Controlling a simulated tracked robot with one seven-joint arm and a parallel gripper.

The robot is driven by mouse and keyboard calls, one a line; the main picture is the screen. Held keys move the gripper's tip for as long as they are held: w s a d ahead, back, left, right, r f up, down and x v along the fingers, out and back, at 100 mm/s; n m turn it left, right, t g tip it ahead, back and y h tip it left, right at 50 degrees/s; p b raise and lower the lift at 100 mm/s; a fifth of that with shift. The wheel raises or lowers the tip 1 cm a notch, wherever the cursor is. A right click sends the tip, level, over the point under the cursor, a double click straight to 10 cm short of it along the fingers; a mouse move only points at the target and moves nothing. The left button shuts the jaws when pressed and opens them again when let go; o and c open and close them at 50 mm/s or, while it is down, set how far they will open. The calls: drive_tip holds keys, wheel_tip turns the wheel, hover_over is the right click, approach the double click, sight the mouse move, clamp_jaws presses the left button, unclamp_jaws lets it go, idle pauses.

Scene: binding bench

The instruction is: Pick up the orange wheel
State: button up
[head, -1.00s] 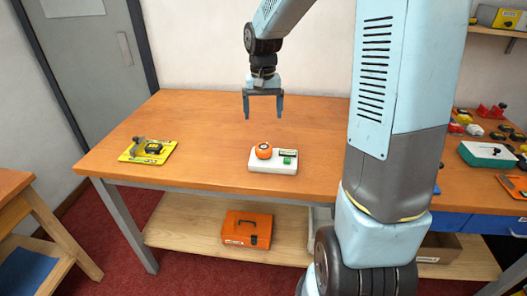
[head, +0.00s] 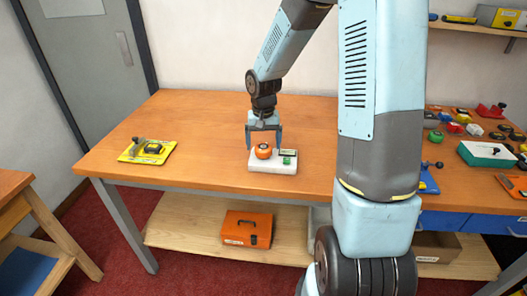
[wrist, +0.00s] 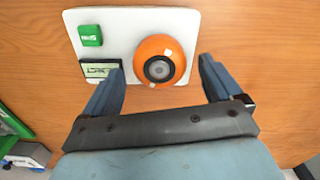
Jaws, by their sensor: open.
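The orange wheel (head: 263,151) sits on a white base plate (head: 272,167) on the wooden table. In the wrist view the orange wheel (wrist: 160,61) is round with a dark and grey hub. My gripper (head: 264,145) is open and empty, with its fingers down around or just behind the wheel. In the wrist view my gripper (wrist: 160,72) has one finger on each side of the wheel, with a gap at the right. The left finger overlaps the plate near the small display. I cannot tell whether the fingertips have reached the wheel's height.
The same plate carries a green block (wrist: 89,35) and a small display (wrist: 100,68). A yellow tray (head: 147,151) lies at the left of the table (head: 200,125). Several small parts and a green-and-white box (head: 486,154) are at the right. The table's left half is mostly clear.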

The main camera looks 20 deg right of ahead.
drive_tip(key=shift+f, duration=0.85)
drive_tip(key=c, duration=1.2)
